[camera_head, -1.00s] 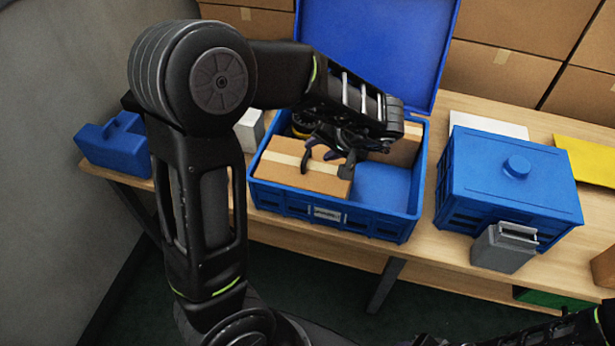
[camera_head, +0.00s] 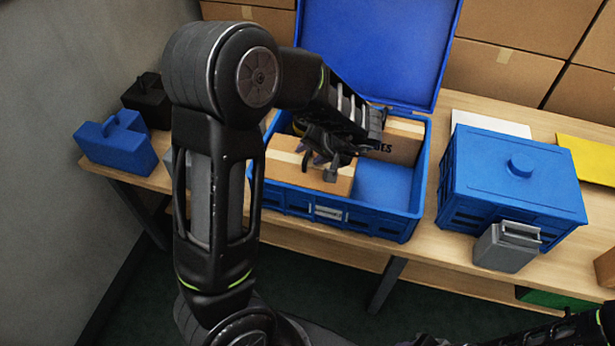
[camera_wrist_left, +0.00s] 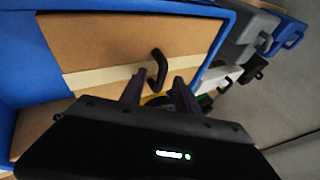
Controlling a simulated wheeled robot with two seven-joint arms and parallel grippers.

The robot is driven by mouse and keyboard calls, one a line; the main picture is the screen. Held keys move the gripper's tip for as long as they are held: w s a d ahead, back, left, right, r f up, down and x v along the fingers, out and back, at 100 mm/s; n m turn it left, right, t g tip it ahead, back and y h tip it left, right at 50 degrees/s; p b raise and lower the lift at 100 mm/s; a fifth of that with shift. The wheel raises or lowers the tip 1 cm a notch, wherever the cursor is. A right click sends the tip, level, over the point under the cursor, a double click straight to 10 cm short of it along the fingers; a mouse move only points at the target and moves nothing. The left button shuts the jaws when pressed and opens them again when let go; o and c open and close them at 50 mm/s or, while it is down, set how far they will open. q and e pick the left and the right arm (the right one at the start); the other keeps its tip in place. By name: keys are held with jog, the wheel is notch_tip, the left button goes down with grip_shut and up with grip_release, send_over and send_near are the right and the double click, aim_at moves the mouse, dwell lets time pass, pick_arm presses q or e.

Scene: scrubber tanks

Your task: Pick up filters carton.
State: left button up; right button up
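A brown carton with a pale tape strip (camera_head: 283,174) lies in the front left of an open blue crate (camera_head: 335,214). A second brown carton (camera_head: 402,141) stands at the back right of the crate, with dark letters ending in "ES". No filters label is readable on either. My left gripper (camera_head: 320,170) is over the right part of the taped carton, fingers pointing down and apart. In the left wrist view the fingers (camera_wrist_left: 158,92) show a gap with the taped carton (camera_wrist_left: 130,42) beyond; contact is unclear. My right gripper is out of view.
The crate's raised blue lid (camera_head: 375,50) stands behind. A closed blue crate (camera_head: 505,185) with a grey bin (camera_head: 506,247) in front is to the right. A blue caddy (camera_head: 115,145) and a black box (camera_head: 150,98) are at the left. The crate's front right is clear.

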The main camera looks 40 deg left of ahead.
pick_arm(q)
jog(key=shift+c, duration=0.4)
grip_shut()
dwell(0.4)
jog(key=shift+r, duration=0.1)
dwell(0.9)
